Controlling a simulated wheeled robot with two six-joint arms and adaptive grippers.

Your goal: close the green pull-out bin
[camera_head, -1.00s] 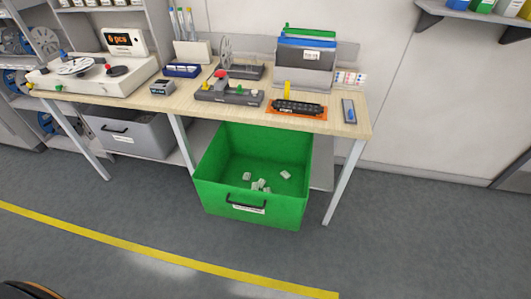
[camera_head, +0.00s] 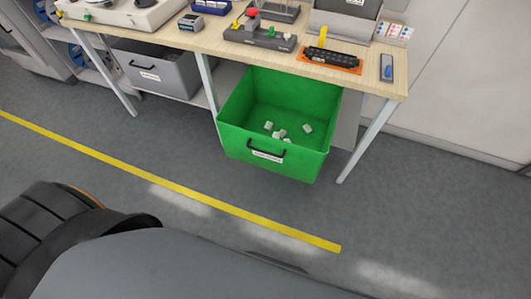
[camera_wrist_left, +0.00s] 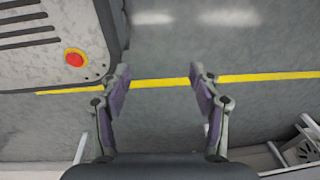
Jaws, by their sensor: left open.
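The green pull-out bin (camera_head: 272,155) stands pulled out under the workbench in the head view. Its black front handle (camera_head: 266,154) and a white label are on the front wall, and several small pale pieces lie inside. My left gripper (camera_wrist_left: 160,78) shows in the left wrist view with its two fingers apart and nothing between them, above the grey floor. The bin cannot be made out in the wrist view. My left gripper is not visible in the head view, though a dark arm part of mine fills the lower left. My right gripper is not in view.
The wooden workbench (camera_head: 290,63) with tools on top stands over the bin, with a white leg (camera_head: 366,140) to its right. A grey bin (camera_head: 160,72) sits under the bench at left. The floor before the green bin is clear, crossed by a yellow line (camera_head: 180,188).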

